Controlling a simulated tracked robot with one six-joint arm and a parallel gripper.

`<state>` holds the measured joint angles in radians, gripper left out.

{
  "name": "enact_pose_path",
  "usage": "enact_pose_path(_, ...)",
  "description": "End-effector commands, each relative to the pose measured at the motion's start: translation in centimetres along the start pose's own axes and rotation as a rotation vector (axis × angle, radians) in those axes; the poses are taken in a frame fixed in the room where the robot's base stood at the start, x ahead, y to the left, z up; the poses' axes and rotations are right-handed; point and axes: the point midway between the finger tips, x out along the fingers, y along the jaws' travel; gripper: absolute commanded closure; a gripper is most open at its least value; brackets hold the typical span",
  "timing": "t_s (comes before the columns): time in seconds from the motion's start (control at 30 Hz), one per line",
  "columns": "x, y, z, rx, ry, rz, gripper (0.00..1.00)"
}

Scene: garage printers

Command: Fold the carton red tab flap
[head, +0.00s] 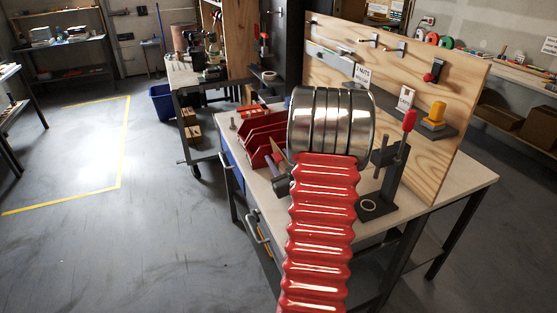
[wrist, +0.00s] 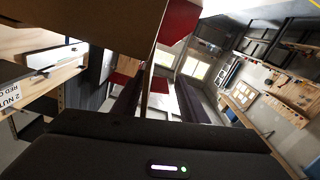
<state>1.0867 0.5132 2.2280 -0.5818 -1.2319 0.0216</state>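The carton (wrist: 95,18) shows in the wrist view as brown cardboard along the top edge, very close to the camera. A red flap (wrist: 179,20) hangs at its right end. A thin brown edge runs down from the carton between my fingers. My gripper (wrist: 158,95) shows two dark fingers with a gap between them; it looks open. I cannot tell whether either finger touches the cardboard. Most of the carton is hidden there.
Red bins (head: 262,135) stand on the bench (head: 470,180) left of my arm. A pegboard (head: 450,85) rises at the back. A black stand with a red-topped post (head: 407,130) is right of my arm. Open floor (head: 130,240) lies to the left.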

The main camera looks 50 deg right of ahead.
Motion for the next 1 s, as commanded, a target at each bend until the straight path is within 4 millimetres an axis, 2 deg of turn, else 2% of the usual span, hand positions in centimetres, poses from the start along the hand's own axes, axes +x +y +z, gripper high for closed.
enact_pose_path(0.3,0.22,-0.01,0.03,0.001,-0.001,0.0,0.61)
enact_pose_path(0.83,0.17,0.07,0.05,0.001,-0.001,0.001,0.98)
enact_pose_path(1.0,0.17,0.09,0.06,0.001,-0.001,0.001,1.0)
